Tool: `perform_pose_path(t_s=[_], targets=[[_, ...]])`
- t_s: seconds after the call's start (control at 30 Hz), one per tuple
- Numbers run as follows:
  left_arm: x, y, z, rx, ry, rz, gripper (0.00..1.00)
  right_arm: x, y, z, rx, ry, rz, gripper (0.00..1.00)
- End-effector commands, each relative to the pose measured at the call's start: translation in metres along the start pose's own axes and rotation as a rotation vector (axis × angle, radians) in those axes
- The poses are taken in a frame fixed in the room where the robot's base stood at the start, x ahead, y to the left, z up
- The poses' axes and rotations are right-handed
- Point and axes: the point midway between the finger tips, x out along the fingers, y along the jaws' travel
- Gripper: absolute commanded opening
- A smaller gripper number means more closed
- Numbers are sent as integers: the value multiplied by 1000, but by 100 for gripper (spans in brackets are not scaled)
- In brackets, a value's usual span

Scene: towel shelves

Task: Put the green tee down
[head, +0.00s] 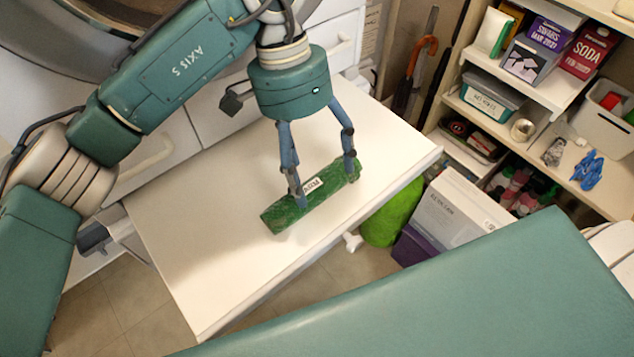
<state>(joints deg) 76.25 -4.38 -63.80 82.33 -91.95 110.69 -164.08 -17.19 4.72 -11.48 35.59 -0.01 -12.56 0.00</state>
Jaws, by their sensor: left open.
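The green tee (326,190) is a rolled green bundle with a small white label. It lies on the white tabletop (210,240), slanting from lower left to upper right, near the front edge. My left gripper (323,187) is right above it, pointing down. Its two fingers are spread apart along the roll's length, one near the middle-left and one near the right end. The fingertips overlap the roll in the picture; whether they touch it I cannot tell. My right gripper is out of view.
Open shelves (545,95) with boxes, a soda box (592,50) and blue items stand at the right. A white box (455,210) and a bright green bag (393,212) are on the floor beyond the table. The tabletop's left part is clear.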

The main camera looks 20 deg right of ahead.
Motion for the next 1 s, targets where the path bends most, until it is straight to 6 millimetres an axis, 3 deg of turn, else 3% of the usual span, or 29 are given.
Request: perform_pose_path(t_s=[0.13, 0.3, 1.0], targets=[[-22, -1, 0, -1, 2, -3, 76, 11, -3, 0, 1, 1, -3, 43], [-35, 0, 0, 0, 1, 0, 76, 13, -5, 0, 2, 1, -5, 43], [-36, 1, 0, 1, 0, 1, 76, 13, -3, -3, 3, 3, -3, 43]])
